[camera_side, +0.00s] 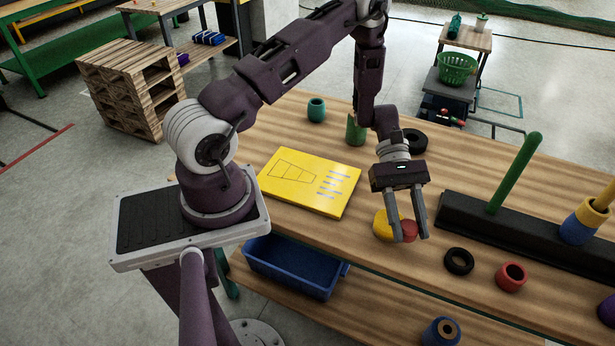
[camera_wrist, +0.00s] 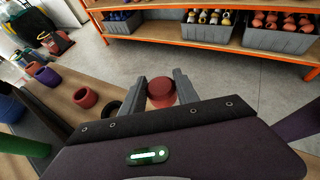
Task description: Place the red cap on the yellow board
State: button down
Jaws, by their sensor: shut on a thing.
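The red cap (camera_side: 409,231) is between the fingers of my gripper (camera_side: 409,235) in the side view, low over the table's front part. In the wrist view the red cap (camera_wrist: 161,92) sits between the two grey fingers of my gripper (camera_wrist: 160,90), which is shut on it. A yellow round piece (camera_side: 382,225) is just left of the fingers, partly hidden by one. I cannot tell if the cap touches it or the table.
A black ring (camera_side: 459,261) and a red ring (camera_side: 511,277) lie right of my gripper on the wooden table. A black base with a green post (camera_side: 515,175) stands farther right. A green cylinder (camera_side: 356,130) and a teal pot (camera_side: 317,109) stand behind the board.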

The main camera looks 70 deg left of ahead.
jog(key=s+a+m+g+y, duration=0.1)
jog(key=s+m+g+y, duration=0.3)
jog(key=s+m+g, duration=0.65)
jog(key=s+a+m+y, duration=0.2)
jog(key=s+a+y, duration=0.3)
jog(key=s, duration=0.4)
notch_tip(320, 180, up, 2)
jog(key=m+t+y, duration=1)
jog(key=m+y, duration=0.6)
jog(key=m, duration=0.3)
send_over(307, 177)
jog(key=shift+t, duration=0.25)
notch_tip(307, 177, down, 9)
jog(key=shift+f, duration=0.25)
jog(key=shift+f+n, duration=0.1)
jog(key=shift+n, duration=0.15)
